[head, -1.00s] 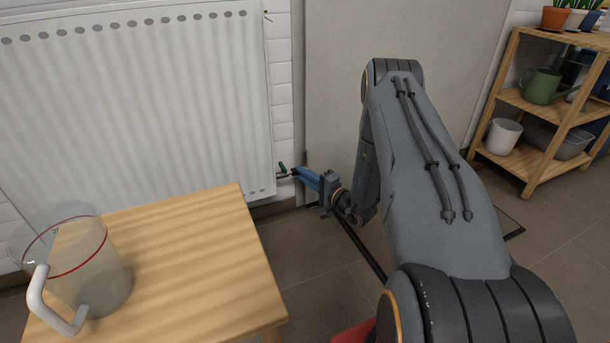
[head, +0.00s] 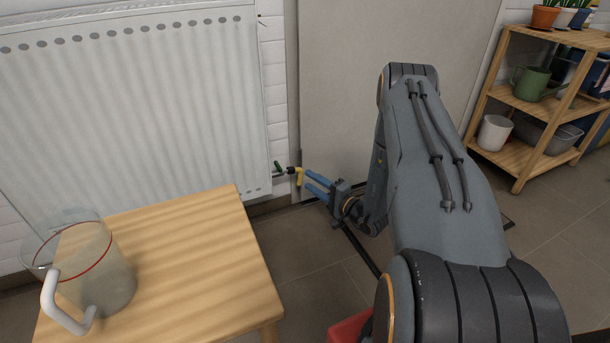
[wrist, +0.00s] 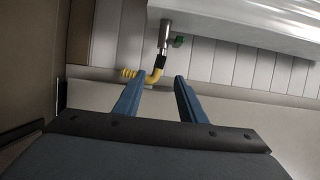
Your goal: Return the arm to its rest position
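My gripper (head: 316,188) is in the lower middle of the head view, beside the radiator's lower right corner. Its two blue fingers are apart with nothing between them. My grey arm reaches forward and down from the lower right of the head view.
A white radiator (head: 130,110) fills the left wall. A wooden table (head: 195,250) stands in front with a clear jug (head: 105,275) with a red line on it. A wooden shelf (head: 520,175) with pots is at the right. Open tiled floor (head: 560,220) lies between.

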